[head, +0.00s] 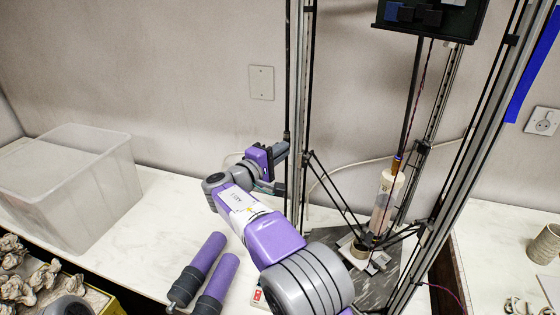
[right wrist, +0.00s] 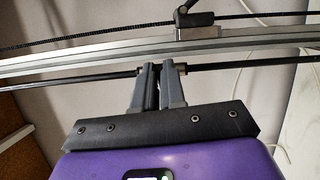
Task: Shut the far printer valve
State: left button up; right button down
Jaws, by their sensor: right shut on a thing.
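The tall delta clay printer stands on the table, with its far left post (head: 297,90) near the wall. My right gripper (head: 283,150) is at this post, reaching in from below. In the right wrist view, its two grey fingers (right wrist: 158,82) are close together on the line of a black hose (right wrist: 70,79) that runs along the silver rail (right wrist: 100,60). They are shut on a small part in that line, which I take for the far printer valve. The fingers hide nearly all of it, so its handle position cannot be told. My left gripper is not in view.
Two purple cylinders with dark ends (head: 207,262) lie on the table left of my right arm. A clear plastic bin (head: 105,190) stands at the left. The printer's clay tube (head: 388,200) hangs inside the frame. The near right post (head: 450,165) rises right of my arm.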

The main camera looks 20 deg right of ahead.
jog(key=shift+f+m+b, duration=0.1)
jog(key=shift+m+b, duration=0.4)
jog(key=c, duration=1.2)
grip_release()
jog(key=v, duration=0.7)
jog(key=shift+s+a+p, duration=0.2)
jog(key=shift+a+p, duration=0.05)
jog(key=shift+p, duration=0.2)
